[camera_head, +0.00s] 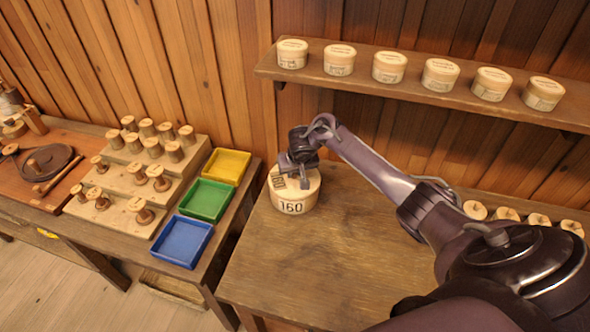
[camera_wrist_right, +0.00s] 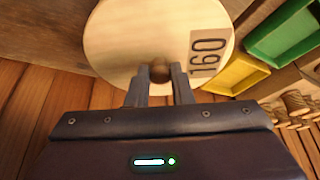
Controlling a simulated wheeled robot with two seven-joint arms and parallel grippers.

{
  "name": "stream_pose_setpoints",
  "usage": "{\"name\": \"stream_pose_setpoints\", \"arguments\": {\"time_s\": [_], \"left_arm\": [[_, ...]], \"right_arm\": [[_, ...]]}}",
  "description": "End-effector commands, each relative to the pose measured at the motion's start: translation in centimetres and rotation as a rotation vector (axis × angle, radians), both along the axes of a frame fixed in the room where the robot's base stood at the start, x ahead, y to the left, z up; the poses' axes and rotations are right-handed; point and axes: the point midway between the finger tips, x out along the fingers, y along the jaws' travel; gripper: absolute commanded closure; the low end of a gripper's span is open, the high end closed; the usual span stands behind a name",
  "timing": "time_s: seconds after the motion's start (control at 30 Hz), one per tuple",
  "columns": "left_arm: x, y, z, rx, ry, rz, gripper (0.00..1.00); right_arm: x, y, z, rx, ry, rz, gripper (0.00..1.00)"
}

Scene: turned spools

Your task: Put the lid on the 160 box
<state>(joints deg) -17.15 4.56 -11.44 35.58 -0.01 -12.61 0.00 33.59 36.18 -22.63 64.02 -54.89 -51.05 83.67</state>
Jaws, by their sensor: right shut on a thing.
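The 160 box (camera_head: 291,208) is a round pale wooden box near the left end of the right-hand table, with 160 on its front. Its round wooden lid (camera_head: 313,181) is directly over it and carries a 160 label. The lid also shows in the right wrist view (camera_wrist_right: 140,38). I cannot tell whether it is fully seated or slightly above the rim. My right gripper (camera_head: 304,182) is above the lid, its fingers shut on the small brown knob (camera_wrist_right: 160,72). My left gripper is not in view.
A wall shelf (camera_head: 400,85) with several round lidded boxes (camera_head: 388,66) is behind. To the left are yellow (camera_head: 227,166), green (camera_head: 206,200) and blue (camera_head: 182,241) trays and stepped racks of spools (camera_head: 145,175). More spools (camera_head: 507,214) stand at right. The table's front (camera_head: 300,270) is clear.

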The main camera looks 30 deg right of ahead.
Motion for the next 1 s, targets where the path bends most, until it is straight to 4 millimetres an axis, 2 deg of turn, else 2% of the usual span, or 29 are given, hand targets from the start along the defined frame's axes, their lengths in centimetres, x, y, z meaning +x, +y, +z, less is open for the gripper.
{"name": "stream_pose_setpoints", "arguments": {"time_s": [0.27,0.3,0.47,0.67,0.8,1.0], "left_arm": [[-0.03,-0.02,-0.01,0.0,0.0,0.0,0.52],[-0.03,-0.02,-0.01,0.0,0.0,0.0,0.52],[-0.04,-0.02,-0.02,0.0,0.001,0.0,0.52],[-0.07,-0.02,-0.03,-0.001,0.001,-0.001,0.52],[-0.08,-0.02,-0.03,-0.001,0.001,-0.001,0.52],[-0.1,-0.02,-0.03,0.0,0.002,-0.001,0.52]], "right_arm": [[0.04,0.02,0.02,0.001,-0.001,0.0,1.0],[0.04,0.02,0.02,0.001,-0.001,0.0,0.76],[0.04,0.02,0.02,0.001,-0.001,0.0,0.55],[0.04,0.02,0.01,0.001,0.0,0.0,0.54],[0.0,0.02,-0.04,0.0,0.0,0.0,0.36],[0.01,0.02,-0.02,0.0,0.0,0.0,0.36]]}}
